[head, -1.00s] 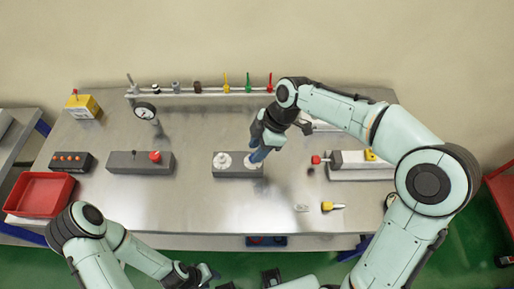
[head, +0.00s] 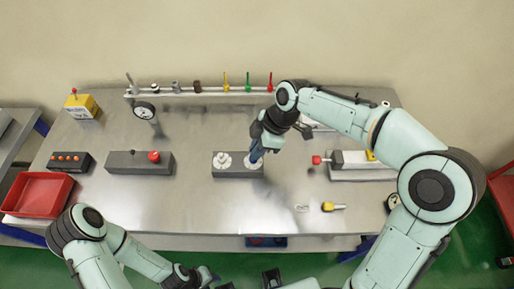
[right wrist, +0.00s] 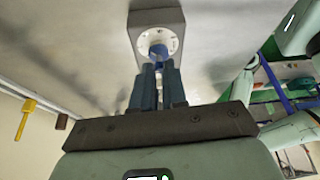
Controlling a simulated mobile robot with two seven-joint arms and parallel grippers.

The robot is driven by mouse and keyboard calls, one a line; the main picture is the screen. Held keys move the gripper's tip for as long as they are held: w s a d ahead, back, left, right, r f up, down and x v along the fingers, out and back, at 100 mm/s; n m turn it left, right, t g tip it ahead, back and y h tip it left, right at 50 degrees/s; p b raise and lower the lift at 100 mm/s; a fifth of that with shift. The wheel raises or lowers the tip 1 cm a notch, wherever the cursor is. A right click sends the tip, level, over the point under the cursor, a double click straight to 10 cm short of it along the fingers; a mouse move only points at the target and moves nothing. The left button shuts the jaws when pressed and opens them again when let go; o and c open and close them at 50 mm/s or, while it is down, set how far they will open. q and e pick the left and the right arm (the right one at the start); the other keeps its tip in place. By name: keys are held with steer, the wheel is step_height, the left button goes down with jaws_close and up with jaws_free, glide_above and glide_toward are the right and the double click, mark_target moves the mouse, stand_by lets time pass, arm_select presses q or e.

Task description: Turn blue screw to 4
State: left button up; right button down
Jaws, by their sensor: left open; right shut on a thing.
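The blue screw (right wrist: 159,52) stands in the centre of a round white dial (right wrist: 150,40) in the right wrist view. The dial sits on a grey block (right wrist: 153,16); in the head view the block (head: 235,172) is at mid-table with two white dials. My right gripper (right wrist: 159,72) is shut on the blue screw from above; in the head view it (head: 256,155) covers the right-hand dial. The numbers on the dial are too small to read. My left gripper (head: 205,275) is open and empty, low in front of the table's front edge.
A grey block with a red knob (head: 154,157) stands left of the dial block. A red-knobbed valve unit (head: 317,160) is to its right. A yellow-tipped part (head: 328,206) lies front right. A rail with several coloured valves (head: 225,92) runs along the back. A red tray (head: 38,194) is at left.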

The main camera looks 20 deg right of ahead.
steer(key=m, duration=0.1)
steer(key=m+t+b, duration=0.1)
steer(key=m+b, duration=0.1)
steer(key=m, duration=0.1)
steer(key=shift+s+a+t, duration=0.1)
steer(key=shift+s+t, duration=0.15)
steer(key=shift+t, duration=0.15)
arm_select(q)
steer(key=shift+s+f+b, duration=0.35)
steer(key=shift+s+f, duration=0.05)
steer(key=shift+f, duration=0.45)
steer(key=shift+s+f+b, duration=0.35)
steer(key=shift+f+b, duration=0.05)
steer(key=shift+f, duration=0.45)
steer(key=shift+s+f+b, duration=0.35)
steer(key=shift+s+f, duration=0.05)
steer(key=shift+f, duration=0.45)
arm_select(e)
steer(key=shift+s+a+m+t+h, duration=0.1)
steer(key=shift+m+t+h, duration=0.25)
steer(key=shift+m, duration=0.85)
steer(key=shift+m+t+h, duration=0.25)
steer(key=shift+m+h, duration=0.2)
steer(key=shift+m, duration=0.75)
steer(key=c, duration=1.2)
jaws_free()
steer(key=shift+o, duration=0.2)
